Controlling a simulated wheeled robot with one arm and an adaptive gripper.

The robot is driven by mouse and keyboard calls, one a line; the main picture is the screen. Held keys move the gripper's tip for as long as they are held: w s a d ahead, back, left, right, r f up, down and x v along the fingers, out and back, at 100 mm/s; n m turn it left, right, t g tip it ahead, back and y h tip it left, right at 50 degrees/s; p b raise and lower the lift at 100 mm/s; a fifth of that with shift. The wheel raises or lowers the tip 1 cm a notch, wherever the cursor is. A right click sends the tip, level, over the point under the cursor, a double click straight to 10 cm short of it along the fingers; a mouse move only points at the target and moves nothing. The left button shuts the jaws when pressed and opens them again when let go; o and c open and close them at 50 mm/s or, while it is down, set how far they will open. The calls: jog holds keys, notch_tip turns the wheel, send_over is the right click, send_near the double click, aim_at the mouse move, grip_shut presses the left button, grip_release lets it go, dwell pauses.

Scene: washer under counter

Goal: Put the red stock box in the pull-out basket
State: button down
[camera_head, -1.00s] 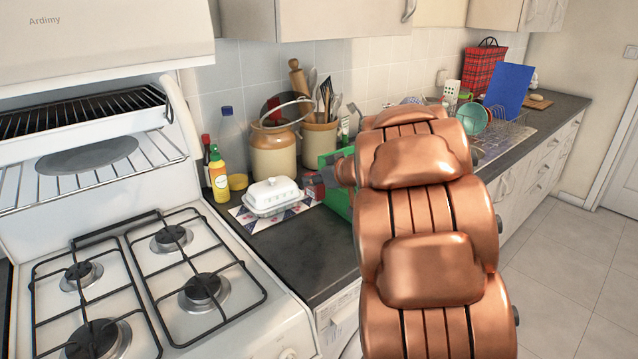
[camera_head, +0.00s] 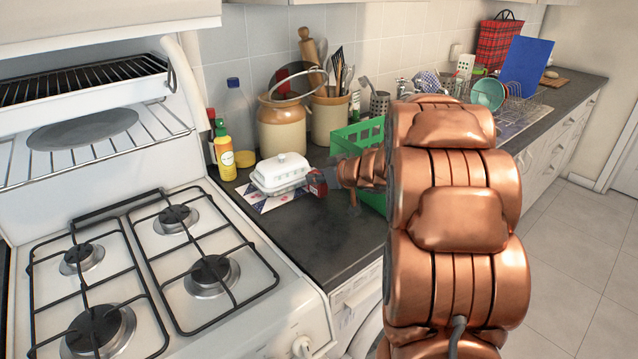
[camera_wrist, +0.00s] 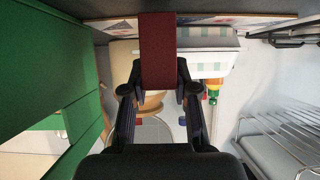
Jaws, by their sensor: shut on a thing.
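The red stock box (camera_head: 316,183) is held at the end of my arm, just right of the white butter dish and above the dark counter. In the wrist view the red box (camera_wrist: 158,50) is clamped between the two black fingers of my gripper (camera_wrist: 159,88). My gripper (camera_head: 328,180) is small and partly hidden in the head view. A green basket (camera_head: 365,135) with cut-out walls stands on the counter behind and right of the box. My arm hides much of it. In the wrist view its green wall (camera_wrist: 50,65) fills the left side, apart from the box.
The white butter dish (camera_head: 280,174) sits on a patterned mat close left of my gripper. Stoneware jars (camera_head: 282,125), bottles (camera_head: 222,150) and utensils stand at the back. The gas hob (camera_head: 150,270) is at the left. The counter front (camera_head: 325,235) is clear.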

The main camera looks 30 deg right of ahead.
jog(key=shift+f, duration=0.55)
jog(key=shift+f, duration=0.15)
jog(key=c, duration=0.9)
grip_release()
